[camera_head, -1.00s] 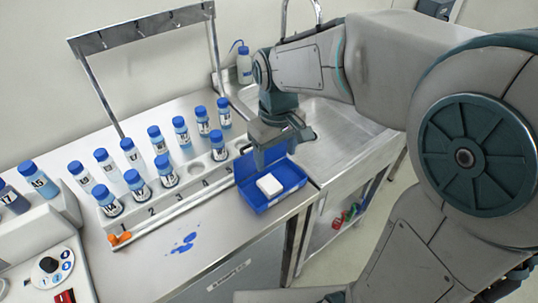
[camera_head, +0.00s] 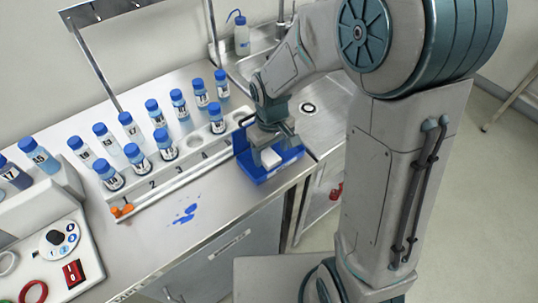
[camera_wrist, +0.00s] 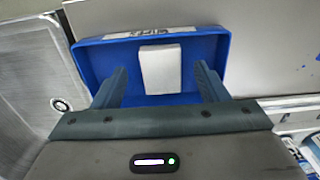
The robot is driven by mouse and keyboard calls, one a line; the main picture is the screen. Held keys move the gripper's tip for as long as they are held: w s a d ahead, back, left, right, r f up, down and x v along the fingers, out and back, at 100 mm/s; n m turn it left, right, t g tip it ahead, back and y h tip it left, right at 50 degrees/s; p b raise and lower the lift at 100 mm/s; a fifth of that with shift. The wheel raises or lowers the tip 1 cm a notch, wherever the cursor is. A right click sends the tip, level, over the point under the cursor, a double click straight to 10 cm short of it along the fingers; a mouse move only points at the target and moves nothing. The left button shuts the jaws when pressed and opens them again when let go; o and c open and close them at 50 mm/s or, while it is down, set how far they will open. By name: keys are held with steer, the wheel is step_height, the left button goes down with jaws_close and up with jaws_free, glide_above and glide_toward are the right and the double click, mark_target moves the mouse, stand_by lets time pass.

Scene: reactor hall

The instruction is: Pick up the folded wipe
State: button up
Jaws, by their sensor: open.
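The folded wipe (camera_wrist: 162,69) is a white rectangular pad lying in a blue open box (camera_wrist: 218,50). In the head view the wipe (camera_head: 270,157) shows partly below my gripper, inside the blue box (camera_head: 262,176) at the right end of the bench. My gripper (camera_wrist: 161,84) is open over the box. In the wrist view its two fingers stand apart on either side of the wipe, with gaps on both sides. I cannot tell how far the fingertips are above the box floor. In the head view my gripper (camera_head: 268,150) hides part of the box.
A white rack (camera_head: 190,172) with several blue-capped bottles stands left of the box. A blue spill (camera_head: 185,213) lies on the bench in front. A steel sink (camera_head: 310,105) is behind and right. A control panel (camera_head: 60,240) is at the front left.

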steer(key=shift+f, duration=1.05)
steer(key=c, duration=1)
steer(key=shift+c, duration=0.2)
steer(key=shift+r, duration=0.2)
steer(key=shift+r, duration=0.25)
step_height(320, 180, up, 3)
steer(key=shift+r, duration=0.15)
steer(key=s+d+r+b, duration=0.1)
steer(key=s+d+r, duration=0.6)
steer(key=d, duration=0.2)
steer(key=shift+s+b, duration=0.35)
steer(key=shift+b, duration=0.05)
steer(key=shift+o, duration=0.2)
steer(key=shift+w+f, duration=0.1)
